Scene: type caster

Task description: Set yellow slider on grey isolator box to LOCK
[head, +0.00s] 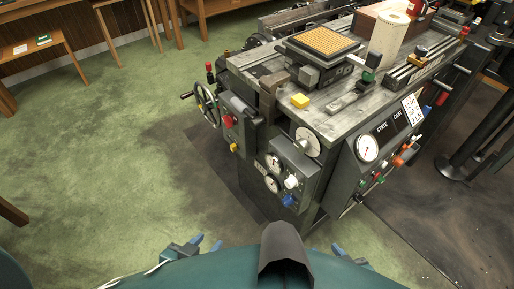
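A grey box (241,107) is fixed to the left side of the machine. It has a round red knob (229,121) on its front. A small yellow piece (234,148) shows at its lower edge and looks like the slider; its exact position and any LOCK lettering are too small to read. My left gripper (207,242) is at the bottom of the head view, below the box in the picture and well apart from it. Its blue fingertips are spread and nothing is between them. My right gripper (350,256) is at the bottom right, with blue fingertips apart and empty.
A spoked handwheel (206,103) stands just left of the box. A panel with dials and knobs (289,178) juts out to its right. Green floor (120,170) is open at the left.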

